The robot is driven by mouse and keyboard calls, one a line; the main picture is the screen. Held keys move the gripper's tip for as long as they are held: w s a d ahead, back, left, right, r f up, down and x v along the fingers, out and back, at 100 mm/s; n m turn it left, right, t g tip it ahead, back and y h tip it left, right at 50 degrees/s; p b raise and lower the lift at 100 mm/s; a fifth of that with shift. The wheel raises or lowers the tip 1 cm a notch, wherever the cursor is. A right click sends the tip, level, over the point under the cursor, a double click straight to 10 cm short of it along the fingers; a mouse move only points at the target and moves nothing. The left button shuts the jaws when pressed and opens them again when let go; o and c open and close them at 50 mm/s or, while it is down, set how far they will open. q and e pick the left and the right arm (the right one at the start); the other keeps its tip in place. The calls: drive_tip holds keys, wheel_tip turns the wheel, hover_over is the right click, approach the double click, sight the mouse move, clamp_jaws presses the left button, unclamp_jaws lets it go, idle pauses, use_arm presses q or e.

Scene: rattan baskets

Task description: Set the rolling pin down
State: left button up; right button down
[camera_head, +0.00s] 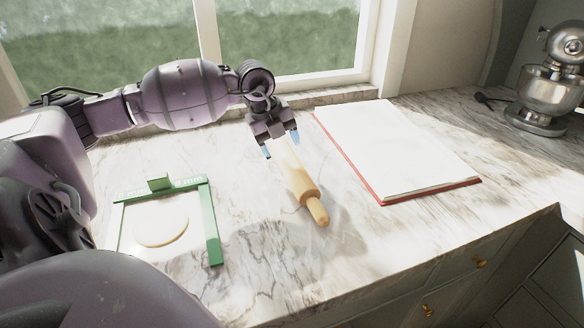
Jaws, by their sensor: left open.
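A wooden rolling pin (298,184) lies on the marble counter (270,240), or very close to it, in the middle of the head view. One handle points toward the front. Its far end is hidden under my left gripper (282,146). My left gripper is open, its two blue-tipped fingers spread at the far end of the pin. I cannot tell whether the fingers touch the pin. My right gripper is not in view.
A green-edged board (213,222) with a flat round of dough (160,226) lies to the left. A large white pad with a red edge (400,150) lies to the right. A stand mixer (548,90) stands at the back right. The front counter is clear.

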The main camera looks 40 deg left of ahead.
sight(287, 157)
use_arm(q)
drive_tip(key=shift+x, duration=0.95)
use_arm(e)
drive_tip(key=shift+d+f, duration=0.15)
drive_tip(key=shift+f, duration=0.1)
use_arm(q)
drive_tip(key=b+x, duration=0.1)
drive_tip(key=x, duration=0.3)
drive_tip(key=shift+w+f, duration=0.1)
drive_tip(key=shift+w, duration=0.15)
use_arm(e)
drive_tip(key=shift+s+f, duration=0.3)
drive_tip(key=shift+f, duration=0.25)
use_arm(q)
drive_tip(key=shift+w+f, duration=0.1)
drive_tip(key=shift+f, duration=0.05)
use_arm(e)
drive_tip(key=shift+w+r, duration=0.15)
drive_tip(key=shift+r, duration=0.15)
use_arm(q)
drive_tip(key=c, duration=0.4)
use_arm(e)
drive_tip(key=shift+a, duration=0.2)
use_arm(q)
drive_tip(key=c, duration=0.7)
drive_tip(key=shift+c, duration=0.3)
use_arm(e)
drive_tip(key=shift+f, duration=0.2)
